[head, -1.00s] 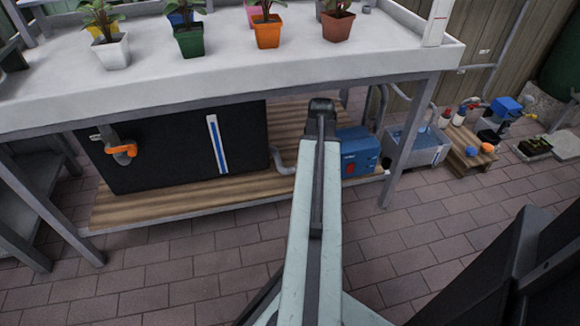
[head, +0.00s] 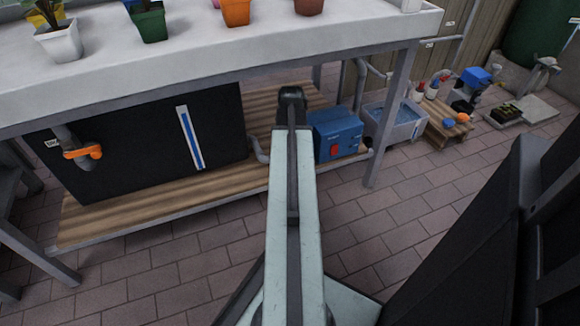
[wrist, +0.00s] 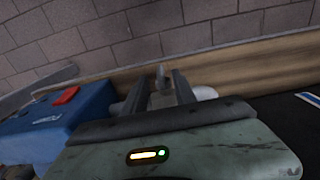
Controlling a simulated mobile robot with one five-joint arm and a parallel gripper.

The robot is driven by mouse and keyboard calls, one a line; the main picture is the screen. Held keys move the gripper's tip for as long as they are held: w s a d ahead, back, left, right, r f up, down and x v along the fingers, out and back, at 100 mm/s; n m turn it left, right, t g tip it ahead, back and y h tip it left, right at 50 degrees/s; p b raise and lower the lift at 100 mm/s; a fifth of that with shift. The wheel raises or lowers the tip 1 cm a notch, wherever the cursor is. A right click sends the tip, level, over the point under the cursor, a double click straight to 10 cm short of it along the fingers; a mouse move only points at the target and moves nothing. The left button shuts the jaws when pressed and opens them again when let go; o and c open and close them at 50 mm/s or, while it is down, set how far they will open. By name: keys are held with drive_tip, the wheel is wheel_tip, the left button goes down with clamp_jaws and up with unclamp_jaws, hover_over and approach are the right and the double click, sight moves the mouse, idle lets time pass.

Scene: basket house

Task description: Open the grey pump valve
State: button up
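My gripper (wrist: 160,92) shows in the wrist view as two dark fingers standing apart, so it is open. A small grey piece (wrist: 162,75) shows between or just beyond the fingertips; I cannot tell whether it is the grey valve or whether it is touched. A pale pipe (wrist: 206,93) lies right of the fingers. The blue pump box (head: 336,135) with a red button stands on the lower shelf, right of my arm's end in the head view; it also shows at left in the wrist view (wrist: 40,125). A grey pipe (head: 258,150) bends beside it. My arm hides the fingertips in the head view.
A black tank (head: 140,135) with an orange valve handle (head: 83,153) stands at left on the wooden shelf (head: 160,205). The white bench top (head: 200,45) with potted plants overhangs it. A bench leg (head: 385,130) and a water tub (head: 410,122) are at right. The front paving is clear.

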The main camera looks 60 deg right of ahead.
wheel_tip(320, 180, down, 3)
drive_tip(key=shift+r+b, duration=0.15)
drive_tip(key=shift+b, duration=0.5)
drive_tip(key=shift+r, duration=0.15)
